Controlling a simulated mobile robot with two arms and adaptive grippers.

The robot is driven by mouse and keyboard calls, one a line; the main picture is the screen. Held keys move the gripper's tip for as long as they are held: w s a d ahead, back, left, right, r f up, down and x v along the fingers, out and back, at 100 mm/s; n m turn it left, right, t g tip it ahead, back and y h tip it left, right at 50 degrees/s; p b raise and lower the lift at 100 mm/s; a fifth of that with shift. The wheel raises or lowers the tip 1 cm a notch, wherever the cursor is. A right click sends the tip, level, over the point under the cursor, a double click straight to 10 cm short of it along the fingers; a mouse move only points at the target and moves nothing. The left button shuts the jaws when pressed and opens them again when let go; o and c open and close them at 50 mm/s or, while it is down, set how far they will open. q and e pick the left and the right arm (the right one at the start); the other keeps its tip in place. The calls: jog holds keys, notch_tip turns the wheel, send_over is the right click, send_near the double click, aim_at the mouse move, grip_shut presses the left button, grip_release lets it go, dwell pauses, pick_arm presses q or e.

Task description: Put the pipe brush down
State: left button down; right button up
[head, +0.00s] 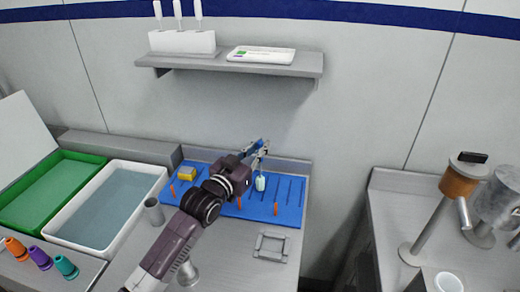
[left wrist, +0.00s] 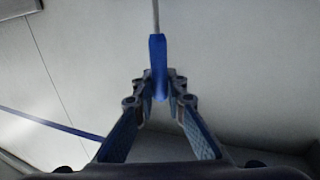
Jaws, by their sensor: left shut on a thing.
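My left gripper (head: 259,147) is shut on the pipe brush, above the back of the blue mat (head: 291,203) in the head view. The left wrist view shows the gripper's fingertips (left wrist: 159,84) closed around the brush's blue handle (left wrist: 158,55), with a thin grey shaft running up out of the picture. In the head view a pale bristle end (head: 260,183) hangs below the gripper, over the mat; I cannot tell whether it touches the mat. My right gripper is not in view.
Orange pegs (head: 276,209) and a yellow block (head: 187,174) are on the mat. A white basin (head: 121,175) and green tray (head: 50,190) stand left. A small grey square frame (head: 271,246) lies in front. A shelf (head: 237,64) hangs above. Colored cones (head: 66,266) stand front left.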

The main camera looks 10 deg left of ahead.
pick_arm(q)
jog(key=shift+f, duration=0.45)
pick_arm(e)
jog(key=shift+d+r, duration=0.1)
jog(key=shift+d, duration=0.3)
pick_arm(q)
jog(key=shift+f, duration=0.1)
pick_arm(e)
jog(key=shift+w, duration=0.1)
pick_arm(q)
jog(key=c, duration=2)
grip_release()
jog(key=shift+f, duration=0.1)
jog(key=shift+o, duration=0.2)
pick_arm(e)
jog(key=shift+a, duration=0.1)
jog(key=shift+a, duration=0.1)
pick_arm(q)
jog(key=shift+r, duration=0.25)
jog(key=shift+s+a+f, duration=0.15)
jog(key=shift+s+f, duration=0.05)
jog(key=shift+s, duration=0.15)
jog(key=b+v, duration=0.2)
jog(key=v, duration=0.9)
jog(key=shift+s+r, duration=0.2)
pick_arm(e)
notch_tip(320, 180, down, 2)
